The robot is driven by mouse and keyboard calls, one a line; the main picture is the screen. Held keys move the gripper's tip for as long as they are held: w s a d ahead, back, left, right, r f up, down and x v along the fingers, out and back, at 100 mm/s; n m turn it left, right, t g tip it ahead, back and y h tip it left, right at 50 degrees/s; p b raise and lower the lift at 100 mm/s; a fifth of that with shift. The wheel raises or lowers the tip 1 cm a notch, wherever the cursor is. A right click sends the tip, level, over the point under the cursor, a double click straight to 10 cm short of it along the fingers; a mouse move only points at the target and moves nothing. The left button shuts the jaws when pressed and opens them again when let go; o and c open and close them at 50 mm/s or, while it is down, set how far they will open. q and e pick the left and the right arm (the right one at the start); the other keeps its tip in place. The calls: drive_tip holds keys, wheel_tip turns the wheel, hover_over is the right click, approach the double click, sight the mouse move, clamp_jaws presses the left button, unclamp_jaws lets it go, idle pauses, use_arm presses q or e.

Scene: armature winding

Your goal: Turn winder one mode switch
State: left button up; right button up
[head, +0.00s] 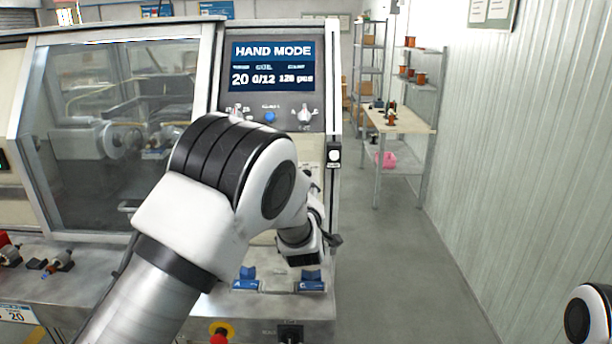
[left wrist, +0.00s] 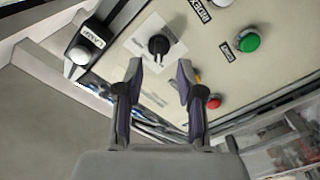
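A black rotary switch (left wrist: 158,45) on a pale label plate shows in the left wrist view; its label is too blurred to read. My left gripper (left wrist: 159,72) is open and empty, its two fingertips apart on either side below the switch in the picture, not visibly touching it. In the head view my left arm crosses in front of the winder (head: 120,30), and the gripper end hangs before the lower panel; the switch is hidden there. The winder's screen (head: 272,65) reads HAND MODE. Only part of my right arm shows at the lower right edge; its gripper is out of view.
In the left wrist view a green button (left wrist: 246,43), a red button (left wrist: 214,101) and a white lamp (left wrist: 79,56) surround the switch. The aisle floor (head: 410,270) is clear.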

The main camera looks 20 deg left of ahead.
use_arm(q)
drive_tip(key=shift+w+a+r+p, duration=0.15)
drive_tip(key=shift+w+r+p, duration=0.25)
drive_tip(key=shift+w, duration=0.1)
drive_tip(key=shift+w+a+r+p, duration=0.1)
drive_tip(key=shift+w+r+p, duration=0.2)
drive_tip(key=shift+w, duration=0.2)
drive_tip(key=w, duration=0.1)
drive_tip(key=w+a+f, duration=0.1)
drive_tip(key=w, duration=0.1)
drive_tip(key=shift+w+a+f, duration=0.15)
drive_tip(key=shift+w+f, duration=0.1)
drive_tip(key=shift+f, duration=0.15)
drive_tip(key=shift+s+d+r, duration=0.2)
drive_tip(key=shift+s+r, duration=0.1)
drive_tip(key=shift+c, duration=0.7)
drive_tip(key=shift+s+r, duration=0.1)
drive_tip(key=shift+s, duration=0.1)
clamp_jaws()
use_arm(e)
drive_tip(key=r, duration=0.2)
drive_tip(key=shift+s+r, duration=0.3)
drive_tip(key=shift+r, duration=0.05)
